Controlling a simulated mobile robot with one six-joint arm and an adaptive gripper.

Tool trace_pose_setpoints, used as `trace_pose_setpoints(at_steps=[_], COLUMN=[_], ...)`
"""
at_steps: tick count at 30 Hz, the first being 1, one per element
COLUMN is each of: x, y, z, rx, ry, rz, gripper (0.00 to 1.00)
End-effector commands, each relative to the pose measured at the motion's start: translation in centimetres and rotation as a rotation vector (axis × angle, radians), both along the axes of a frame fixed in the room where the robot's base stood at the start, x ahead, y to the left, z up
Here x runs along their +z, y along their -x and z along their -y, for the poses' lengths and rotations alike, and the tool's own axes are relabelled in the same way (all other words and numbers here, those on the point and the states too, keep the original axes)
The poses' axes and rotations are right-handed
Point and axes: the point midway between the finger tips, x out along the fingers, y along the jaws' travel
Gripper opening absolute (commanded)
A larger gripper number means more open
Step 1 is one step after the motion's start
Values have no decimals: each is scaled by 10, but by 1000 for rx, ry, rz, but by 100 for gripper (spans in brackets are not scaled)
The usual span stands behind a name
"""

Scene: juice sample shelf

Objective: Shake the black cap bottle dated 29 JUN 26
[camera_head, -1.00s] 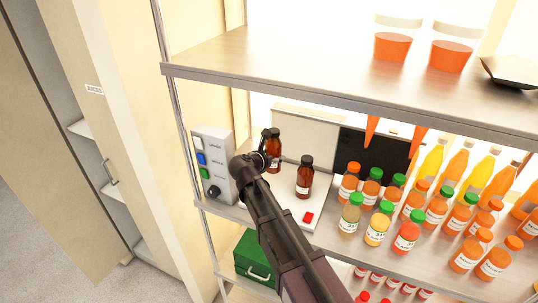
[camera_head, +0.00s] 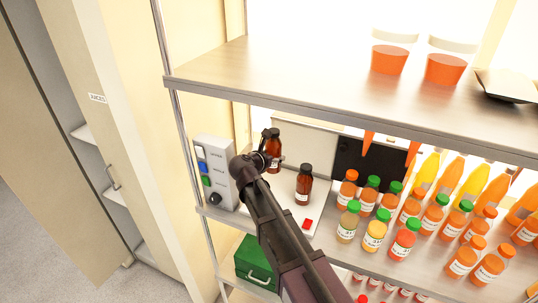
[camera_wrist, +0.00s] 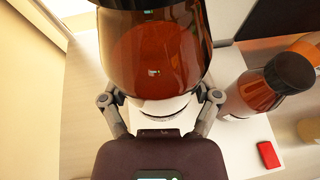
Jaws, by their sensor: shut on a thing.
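My gripper (camera_head: 264,160) is shut on a brown bottle with a black cap (camera_head: 275,146), at the left of the middle shelf. In the wrist view the bottle (camera_wrist: 155,50) fills the top centre, with my gripper's fingers (camera_wrist: 160,98) on either side. It looks upright; I cannot tell its exact height above the white board. A second brown bottle with a black cap (camera_head: 304,186) stands just right of it, apart from my gripper; it also shows in the wrist view (camera_wrist: 262,90). Neither bottle's date is readable.
A control panel (camera_head: 213,172) with several buttons stands left of my gripper. A red block (camera_head: 307,224) lies on the white board (camera_head: 284,186). Several juice bottles crowd the right. The upper shelf (camera_head: 270,65) hangs overhead; a dark panel (camera_head: 362,160) is behind.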

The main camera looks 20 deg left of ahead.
Motion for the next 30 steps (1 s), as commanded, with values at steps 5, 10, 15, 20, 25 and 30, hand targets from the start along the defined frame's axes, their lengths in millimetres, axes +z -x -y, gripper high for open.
trace_pose_setpoints(at_steps=[5, 10, 15, 20, 25, 30], x=[0, 4, 16, 27, 38, 41], y=[0, 0, 0, 0, 0, 0], z=[0, 0, 0, 0, 0, 0], rx=[0, 0, 0, 0, 1, 1], ry=[0, 0, 1, 0, 1, 1], rz=[1, 1, 1, 1, 1, 1], gripper=[19, 19, 19, 19, 19, 19])
